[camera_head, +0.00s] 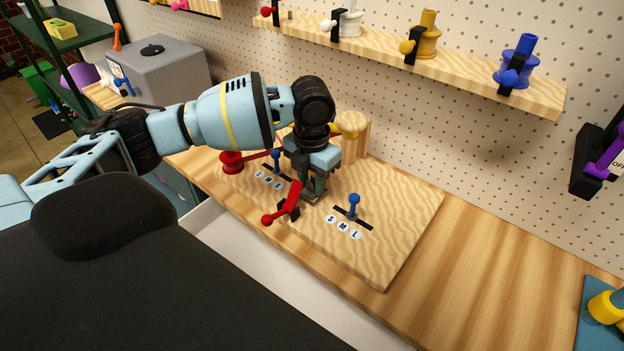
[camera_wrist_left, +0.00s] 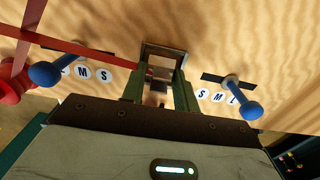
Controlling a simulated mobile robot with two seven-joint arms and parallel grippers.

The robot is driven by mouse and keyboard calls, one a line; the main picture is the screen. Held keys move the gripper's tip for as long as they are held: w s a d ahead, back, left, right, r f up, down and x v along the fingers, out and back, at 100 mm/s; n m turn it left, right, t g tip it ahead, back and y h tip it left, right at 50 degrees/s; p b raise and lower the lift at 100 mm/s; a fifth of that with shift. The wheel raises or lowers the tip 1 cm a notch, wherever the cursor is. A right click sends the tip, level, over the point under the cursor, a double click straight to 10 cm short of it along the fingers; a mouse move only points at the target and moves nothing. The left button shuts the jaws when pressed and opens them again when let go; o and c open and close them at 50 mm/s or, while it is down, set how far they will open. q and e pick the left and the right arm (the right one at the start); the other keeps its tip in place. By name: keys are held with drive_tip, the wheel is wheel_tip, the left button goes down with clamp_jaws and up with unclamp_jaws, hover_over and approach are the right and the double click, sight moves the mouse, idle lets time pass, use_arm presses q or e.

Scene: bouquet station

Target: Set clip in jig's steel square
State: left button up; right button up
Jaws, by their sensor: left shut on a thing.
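My left gripper (camera_head: 312,186) points down over the wooden jig board (camera_head: 385,250). In the left wrist view its two green fingers (camera_wrist_left: 160,76) are shut on a small clip (camera_wrist_left: 157,92), mostly hidden between them. The jig's steel square (camera_wrist_left: 176,52) is a metal frame on the board at the fingertips, and it shows partly under the gripper in the head view (camera_head: 313,198). I cannot tell whether the clip touches the square or is inside it. My right gripper is not in view.
A red lever (camera_head: 291,198) stands close beside the fingers. Blue-knobbed sliders with S, M, L labels (camera_head: 353,205) (camera_head: 276,158) flank the square.

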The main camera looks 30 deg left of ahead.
sight(312, 179)
use_arm(q)
drive_tip(key=shift+f, duration=0.15)
drive_tip(key=o, duration=1)
drive_tip(key=shift+c, duration=0.2)
drive_tip(key=shift+r, duration=0.2)
wheel_tip(312, 179, up, 12)
